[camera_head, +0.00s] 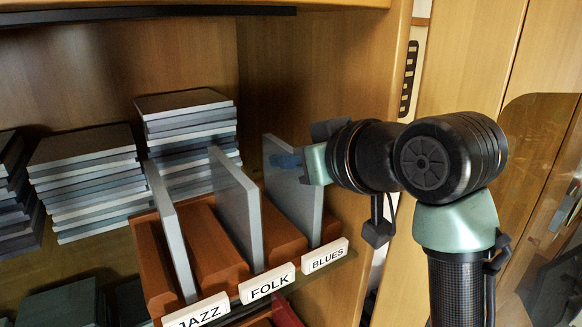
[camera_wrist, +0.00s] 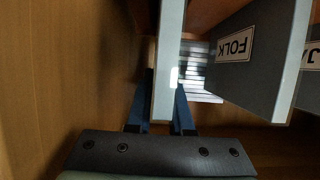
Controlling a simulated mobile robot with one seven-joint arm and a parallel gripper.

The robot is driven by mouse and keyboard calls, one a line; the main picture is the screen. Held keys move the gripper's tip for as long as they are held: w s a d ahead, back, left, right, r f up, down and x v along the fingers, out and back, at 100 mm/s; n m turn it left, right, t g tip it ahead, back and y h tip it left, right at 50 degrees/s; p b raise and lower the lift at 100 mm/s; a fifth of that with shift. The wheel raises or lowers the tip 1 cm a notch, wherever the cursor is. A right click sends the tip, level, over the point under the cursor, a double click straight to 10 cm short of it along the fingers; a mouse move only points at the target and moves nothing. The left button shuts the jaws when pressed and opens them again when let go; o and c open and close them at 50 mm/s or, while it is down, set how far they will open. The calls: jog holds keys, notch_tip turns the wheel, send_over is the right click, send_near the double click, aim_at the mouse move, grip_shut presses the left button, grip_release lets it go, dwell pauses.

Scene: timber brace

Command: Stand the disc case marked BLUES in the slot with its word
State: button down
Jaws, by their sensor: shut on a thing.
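A grey disc case (camera_head: 293,190) stands upright at the right-hand slot of the brown rack, behind the label BLUES (camera_head: 325,255). Its lower edge looks to be down between the rack's blocks; I cannot tell if it touches the bottom. My gripper (camera_head: 287,160) reaches in from the right and is shut on this case near its upper part. In the wrist view the case (camera_wrist: 168,60) shows edge-on between my two blue fingers (camera_wrist: 163,100). Any word on its face is hidden.
Cases stand in the FOLK slot (camera_head: 238,205) and the JAZZ slot (camera_head: 172,230), left of mine. The brown rack (camera_head: 285,232) sits in a wooden cabinet with stacks of cases (camera_head: 187,120) behind. The cabinet's side wall (camera_head: 355,60) is close on the right.

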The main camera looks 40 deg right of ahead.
jog(key=shift+r, duration=0.1)
jog(key=shift+f, duration=0.2)
jog(key=c, duration=0.8)
grip_release()
jog(key=shift+r, duration=0.1)
jog(key=p+v, duration=0.4)
jog(key=v, duration=0.8)
